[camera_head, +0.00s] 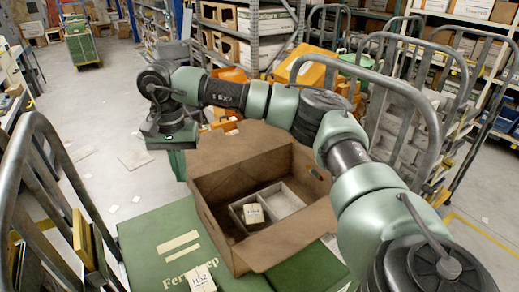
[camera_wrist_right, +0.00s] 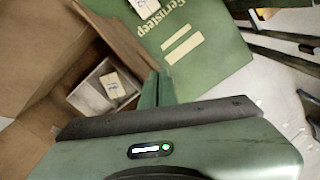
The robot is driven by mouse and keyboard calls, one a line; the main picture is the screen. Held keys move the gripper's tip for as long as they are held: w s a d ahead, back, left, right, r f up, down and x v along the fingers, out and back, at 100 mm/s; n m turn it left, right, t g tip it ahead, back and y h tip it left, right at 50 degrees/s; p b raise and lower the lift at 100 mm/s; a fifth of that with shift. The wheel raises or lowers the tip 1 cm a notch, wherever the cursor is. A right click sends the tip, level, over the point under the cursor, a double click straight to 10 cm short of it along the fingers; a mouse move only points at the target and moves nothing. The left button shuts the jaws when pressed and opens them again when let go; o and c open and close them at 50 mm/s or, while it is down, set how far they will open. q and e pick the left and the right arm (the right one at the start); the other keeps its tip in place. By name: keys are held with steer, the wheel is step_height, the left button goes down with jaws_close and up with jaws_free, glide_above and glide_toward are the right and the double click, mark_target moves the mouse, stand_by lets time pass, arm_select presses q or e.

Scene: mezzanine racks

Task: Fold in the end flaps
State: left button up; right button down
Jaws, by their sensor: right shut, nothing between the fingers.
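An open brown cardboard box (camera_head: 215,220) stands on green boxes in the head view. Its far flap (camera_head: 235,145) spreads outward at the back. Inside lie a grey open tray (camera_head: 284,202) and a small labelled item (camera_head: 254,215). My left gripper is out of view.
Green printed boxes (camera_head: 155,235) lie under and left of the carton, one bearing a paper label (camera_head: 199,279). Grey cart rails (camera_head: 70,165) stand at left and more rails (camera_head: 400,75) at right. Open floor (camera_head: 100,100) lies at back left.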

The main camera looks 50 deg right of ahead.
stand_by(0.5)
steer(key=s+d+f+b, duration=0.2)
steer(key=s+d+f, duration=0.1)
steer(key=d, duration=0.9)
steer(key=shift+b, duration=0.4)
stand_by(1.5)
step_height(320, 180, up, 7)
steer(key=p, duration=0.5)
stand_by(0.3)
steer(key=shift+a+f, duration=0.1)
steer(key=shift+a, duration=0.05)
